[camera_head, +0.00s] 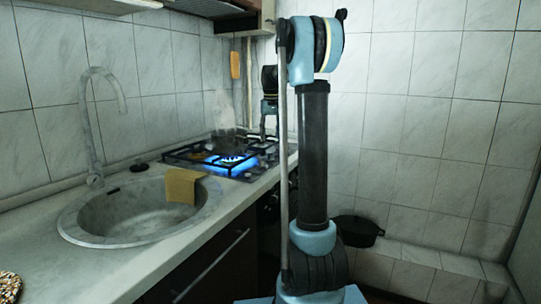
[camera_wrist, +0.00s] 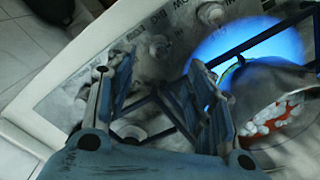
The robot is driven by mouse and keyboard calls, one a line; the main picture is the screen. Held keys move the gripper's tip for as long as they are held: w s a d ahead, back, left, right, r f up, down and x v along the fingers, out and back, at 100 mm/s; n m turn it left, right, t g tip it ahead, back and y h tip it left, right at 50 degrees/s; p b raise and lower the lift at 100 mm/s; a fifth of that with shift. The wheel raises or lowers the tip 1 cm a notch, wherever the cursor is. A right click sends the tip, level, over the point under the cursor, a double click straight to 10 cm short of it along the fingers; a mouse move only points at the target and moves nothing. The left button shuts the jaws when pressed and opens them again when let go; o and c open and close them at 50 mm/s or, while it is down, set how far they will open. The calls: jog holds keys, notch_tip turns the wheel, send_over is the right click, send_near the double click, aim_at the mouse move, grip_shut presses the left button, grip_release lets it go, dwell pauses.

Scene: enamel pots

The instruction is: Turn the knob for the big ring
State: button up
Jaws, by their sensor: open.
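The gas hob (camera_head: 180,157) is set in the counter, with a blue flame (camera_head: 230,160) burning at its front right. In the wrist view, the flame's blue glow (camera_wrist: 245,48) is at the upper right. My gripper (camera_wrist: 160,68) is open and empty above the hob's edge panel. A grey knob (camera_wrist: 150,62) shows between and beyond its fingertips; I cannot tell whether they touch it. Another knob (camera_wrist: 212,13) is farther along the panel. In the head view my arm hides the knobs.
A dark steaming pot (camera_head: 230,141) stands at the back of the hob. A pot with red and white contents (camera_wrist: 270,118) is close to my right finger in the wrist view. The sink (camera_head: 140,210) with a yellow cloth (camera_head: 182,186) is left. A black pan (camera_head: 356,230) is low at right.

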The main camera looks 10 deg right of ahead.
aim_at(271, 156)
notch_tip(271, 156, down, 9)
jog(key=shift+r, duration=0.2)
dwell(0.3)
